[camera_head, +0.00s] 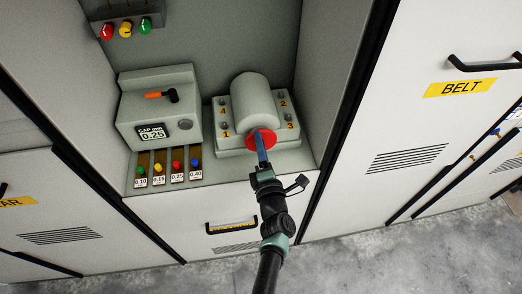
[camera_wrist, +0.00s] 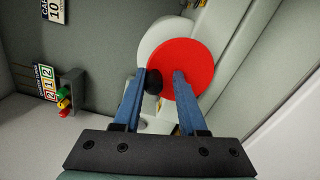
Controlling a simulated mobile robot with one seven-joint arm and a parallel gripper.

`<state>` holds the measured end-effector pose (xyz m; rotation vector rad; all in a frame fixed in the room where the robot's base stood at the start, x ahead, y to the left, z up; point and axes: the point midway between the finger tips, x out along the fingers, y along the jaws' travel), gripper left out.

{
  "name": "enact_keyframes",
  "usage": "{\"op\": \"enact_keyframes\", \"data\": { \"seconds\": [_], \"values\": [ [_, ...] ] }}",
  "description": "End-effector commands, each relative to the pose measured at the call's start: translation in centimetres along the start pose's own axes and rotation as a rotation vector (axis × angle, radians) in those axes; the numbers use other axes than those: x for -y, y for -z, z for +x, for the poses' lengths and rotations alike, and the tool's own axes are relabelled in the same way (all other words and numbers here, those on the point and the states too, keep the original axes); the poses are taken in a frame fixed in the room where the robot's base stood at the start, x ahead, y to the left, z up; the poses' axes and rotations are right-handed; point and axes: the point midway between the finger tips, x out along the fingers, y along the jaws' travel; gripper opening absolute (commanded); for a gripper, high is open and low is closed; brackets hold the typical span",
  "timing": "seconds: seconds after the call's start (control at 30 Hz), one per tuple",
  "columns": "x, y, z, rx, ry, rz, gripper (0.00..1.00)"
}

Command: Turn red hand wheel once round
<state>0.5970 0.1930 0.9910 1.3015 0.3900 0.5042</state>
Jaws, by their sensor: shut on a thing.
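The red hand wheel (camera_head: 263,140) sits on the front of a grey rounded housing (camera_head: 254,101) inside an open cabinet bay. In the wrist view it shows as a flat red disc (camera_wrist: 192,68) with a dark knob (camera_wrist: 153,81) at its left edge. My gripper (camera_head: 264,158) reaches up to the wheel from below. In the wrist view its two blue fingers (camera_wrist: 164,84) lie at the wheel's face, with the dark knob between them beside the left finger. It is shut on the knob; the contact with the right finger is hard to see.
Red, yellow and green buttons (camera_head: 125,29) are at upper left. A black drawer handle (camera_head: 231,226) is below. The BELT cabinet (camera_head: 420,130) stands right.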

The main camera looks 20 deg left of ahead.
Motion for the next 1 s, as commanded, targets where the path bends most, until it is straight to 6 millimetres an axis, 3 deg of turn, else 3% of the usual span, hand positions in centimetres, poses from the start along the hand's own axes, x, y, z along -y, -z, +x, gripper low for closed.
{"op": "enact_keyframes", "data": {
  "seconds": [0.23,0.27,0.37,0.57,1.0],
  "values": [
    [-0.2,0.6,0.4,-0.014,-0.003,0.02,0.14],
    [-0.2,0.6,0.4,-0.014,-0.003,0.019,0.43],
    [-0.2,0.6,0.4,-0.013,-0.003,0.018,0.6],
    [-0.3,0.5,-0.3,-0.013,-0.001,0.017,0.6],
    [-0.2,0.1,-5.0,-0.005,0.001,0.02,0.6]
  ]
}}
